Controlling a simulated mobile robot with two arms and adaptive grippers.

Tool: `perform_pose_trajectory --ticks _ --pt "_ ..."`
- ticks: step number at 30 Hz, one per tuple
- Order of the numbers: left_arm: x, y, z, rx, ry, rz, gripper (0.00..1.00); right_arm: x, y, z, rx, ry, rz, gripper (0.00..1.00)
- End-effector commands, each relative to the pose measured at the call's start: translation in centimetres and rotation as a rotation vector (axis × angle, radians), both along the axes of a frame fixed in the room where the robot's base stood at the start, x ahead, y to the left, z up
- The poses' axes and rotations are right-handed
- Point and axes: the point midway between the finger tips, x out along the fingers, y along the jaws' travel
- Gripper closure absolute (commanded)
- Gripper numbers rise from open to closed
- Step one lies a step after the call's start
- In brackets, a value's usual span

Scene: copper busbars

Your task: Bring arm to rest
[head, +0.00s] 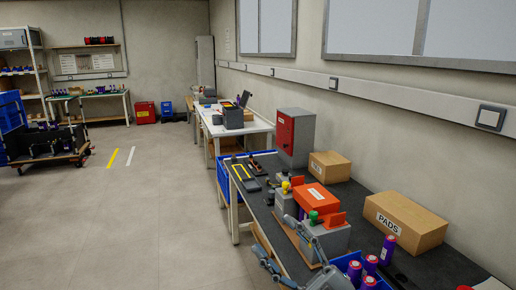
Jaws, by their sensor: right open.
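My right gripper (264,258) is low in the head view, at the left front edge of the dark-topped workbench (262,205). Its fingers point toward the upper left, are apart, and hold nothing that I can see. It looks clear of the things on the bench, though its exact height is hard to tell. My left gripper is out of view. No copper busbar can be made out for certain.
Grey housings with an orange block (316,197) stand mid-bench. Behind are a PADS carton (404,222), a smaller carton (329,166) and a red-doored cabinet (295,136). Purple cylinders (388,250) and a blue bin (350,266) are at the near right. Open floor (130,220) lies left.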

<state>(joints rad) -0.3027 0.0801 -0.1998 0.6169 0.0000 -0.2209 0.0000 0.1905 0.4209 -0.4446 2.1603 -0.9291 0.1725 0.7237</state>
Motion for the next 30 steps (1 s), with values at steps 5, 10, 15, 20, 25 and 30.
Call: perform_pose_trajectory --ticks 5,10,15,20,25,30 --pt "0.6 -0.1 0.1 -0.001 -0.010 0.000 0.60 3.5 -8.9 -6.3 0.240 0.390 -0.399 0.43" --pt "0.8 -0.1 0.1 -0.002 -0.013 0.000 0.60 1.5 -15.2 -17.4 0.279 0.847 -0.700 0.43" --pt "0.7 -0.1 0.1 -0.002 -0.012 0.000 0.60 -5.0 -17.6 -27.2 0.198 1.275 -0.856 0.43" --pt "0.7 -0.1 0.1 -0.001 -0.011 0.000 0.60 -11.1 -17.8 -32.3 0.099 1.560 -0.894 0.43" --pt "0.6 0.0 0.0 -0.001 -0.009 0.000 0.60 -17.0 -17.4 -35.3 -0.003 1.789 -0.887 0.43" --pt "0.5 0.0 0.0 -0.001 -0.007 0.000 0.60 -21.8 -16.8 -37.2 -0.098 1.970 -0.855 0.43"
